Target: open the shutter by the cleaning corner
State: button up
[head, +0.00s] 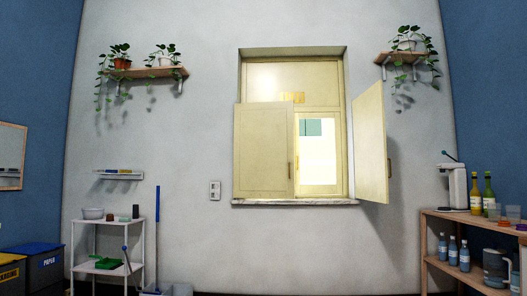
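A window (318,158) sits in a recess in the grey wall, with two cream shutters at its lower half. The left shutter (262,150), on the side of the cleaning shelf, lies across the left half of the window and looks shut. Its small dark handle (290,171) is near its right edge. The right shutter (370,145) is swung out into the room, with its handle (389,168) at its outer edge. Bright glass shows between the two shutters. My gripper is not in view.
At the left, a white shelf (108,222) holds a bowl and a green dustpan (107,263), with a blue-handled broom (157,225) beside it. Bins (40,265) stand far left. A wooden shelf (470,222) with bottles stands right. The wall below the window is clear.

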aim_at(265, 146)
jog(key=z, duration=0.35)
jog(key=k, duration=0.45)
jog(key=z, duration=0.4)
jog(key=i, duration=0.55)
jog(key=u, duration=1.1)
jog(key=i, duration=1.9)
jog(key=u, duration=0.35)
jog(key=i, duration=2)
jog(key=z, duration=0.8)
jog(key=i, duration=1.4)
jog(key=z, duration=0.55)
